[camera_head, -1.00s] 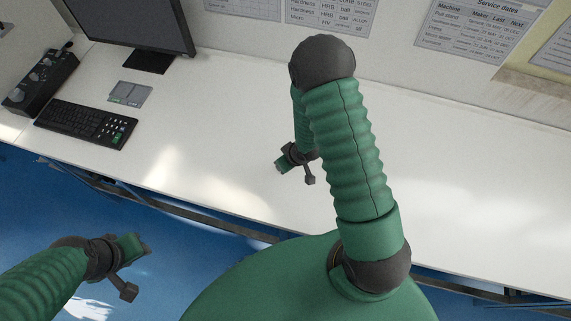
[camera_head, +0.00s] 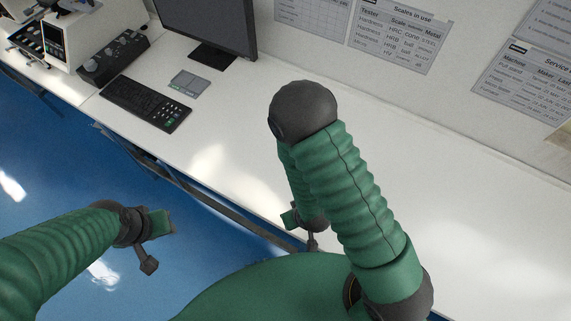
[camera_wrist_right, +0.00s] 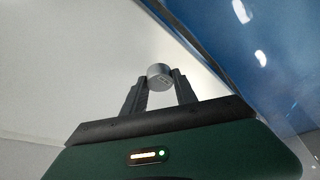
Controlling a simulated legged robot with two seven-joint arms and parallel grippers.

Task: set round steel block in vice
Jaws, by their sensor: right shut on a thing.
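The round steel block (camera_wrist_right: 159,77) is a short grey cylinder in the right wrist view. My right gripper (camera_wrist_right: 160,86) is shut on it, with the block between the fingertips. In the head view my right gripper (camera_head: 303,222) shows partly behind my right arm, near the table's front edge; the block cannot be made out there. My left gripper (camera_head: 160,240) hangs over the blue floor at left, away from the table; its finger opening is unclear. I cannot make out a vice in either view.
The white table (camera_head: 430,165) is mostly clear in the middle and right. A monitor (camera_head: 207,28), a keyboard (camera_head: 146,103), a grey pad (camera_head: 190,83) and a black control box (camera_head: 112,56) stand at left. A machine with a screen (camera_head: 72,35) is at the far upper left.

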